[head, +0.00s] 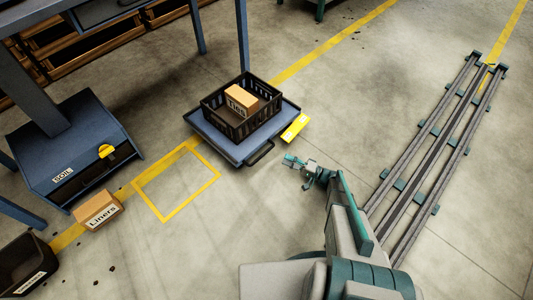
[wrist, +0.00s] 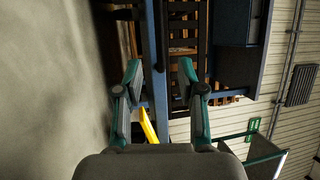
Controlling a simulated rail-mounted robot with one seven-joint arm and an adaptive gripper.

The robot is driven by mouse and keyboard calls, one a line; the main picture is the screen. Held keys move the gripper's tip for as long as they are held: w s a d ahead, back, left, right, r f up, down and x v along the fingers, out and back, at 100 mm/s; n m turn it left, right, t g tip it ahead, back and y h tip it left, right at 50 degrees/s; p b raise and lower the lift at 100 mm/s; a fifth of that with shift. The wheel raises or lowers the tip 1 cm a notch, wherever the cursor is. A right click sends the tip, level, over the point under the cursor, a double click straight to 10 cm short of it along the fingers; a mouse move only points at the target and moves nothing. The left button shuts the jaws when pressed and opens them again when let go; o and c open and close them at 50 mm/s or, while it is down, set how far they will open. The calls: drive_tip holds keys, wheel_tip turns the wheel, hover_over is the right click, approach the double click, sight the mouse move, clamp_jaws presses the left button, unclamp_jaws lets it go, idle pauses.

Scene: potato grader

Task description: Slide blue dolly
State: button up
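The blue dolly (head: 207,134) stands on the floor in the middle of the head view, with a black handle (head: 259,154) on its near right side. A yellow plate (head: 295,127) sticks out at its right corner. A black crate (head: 222,122) rests on the dolly and holds a labelled cardboard box (head: 241,99). My gripper (head: 290,161) is just right of the handle, apart from it. In the wrist view my gripper (wrist: 160,75) has its two fingers spread with nothing held. A yellow strip (wrist: 149,126) shows beyond the fingers.
A yellow floor outline (head: 165,217) lies left of the dolly, its inside empty. Beyond it are a box marked Liners (head: 98,211), a blue SOIL cabinet (head: 72,145) and a black bin (head: 24,268). A blue table leg (head: 242,35) stands behind the dolly. Rails (head: 428,150) run at right.

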sight(267, 151)
drive_tip(key=shift+a, duration=0.4)
drive_tip(key=shift+b+x, duration=1.8)
drive_tip(key=shift+x, duration=3.2)
drive_tip(key=shift+w, duration=0.1)
drive_tip(key=shift+c, duration=0.2)
clamp_jaws()
